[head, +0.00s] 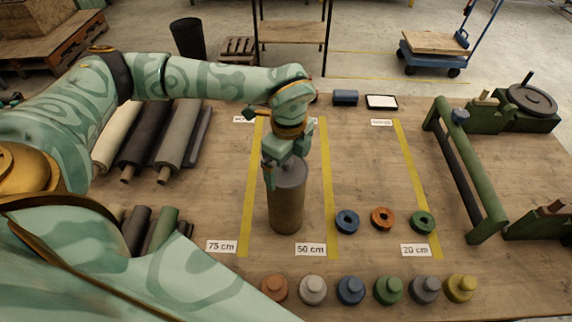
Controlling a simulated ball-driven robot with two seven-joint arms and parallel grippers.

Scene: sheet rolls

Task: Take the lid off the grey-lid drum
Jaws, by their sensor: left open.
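The grey-lid drum (287,212) stands upright on the wooden table, a brown cylinder between the yellow strips marked 75 cm and 50 cm. Its dark grey lid (289,176) is on top. My left gripper (278,178) reaches down from above at the lid, with its fingers open. One finger shows at the left side of the lid. The gripper hides the back part of the lid, so I cannot tell whether the fingers touch it. My right gripper is not in view.
Several small knobbed pieces (350,290) line the front edge. Blue, orange and green rings (382,218) lie right of the drum. Sheet rolls (177,139) lie at the left. A green roller frame (465,170) stands at the right. Bare table lies between the rings and the frame.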

